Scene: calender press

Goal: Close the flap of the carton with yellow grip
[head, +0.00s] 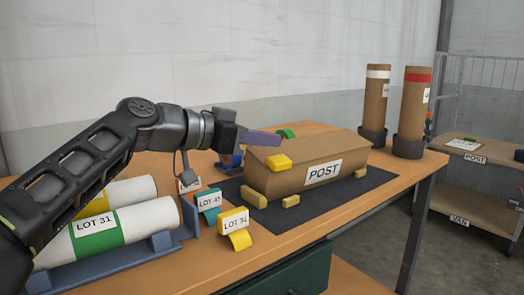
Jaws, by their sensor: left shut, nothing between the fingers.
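The brown carton (310,175) marked POST lies lengthwise on a dark mat on the bench. A yellow grip (278,161) sits at the left part of its front upper edge. The brown flap (310,144) extends over the carton's top; I cannot tell whether it is fully flush. My left gripper (264,140) is shut and empty, just above the carton's left end, behind and left of the yellow grip. Whether it touches the flap is not clear. My right gripper is not in view.
Yellow blocks (291,201) stand around the carton on the dark mat (310,208). White rolls (130,232) lie in a blue cradle at left, beside LOT tags (233,222). Two upright brown tubes (414,105) stand at the bench's back right. A shelf (484,211) stands farther right.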

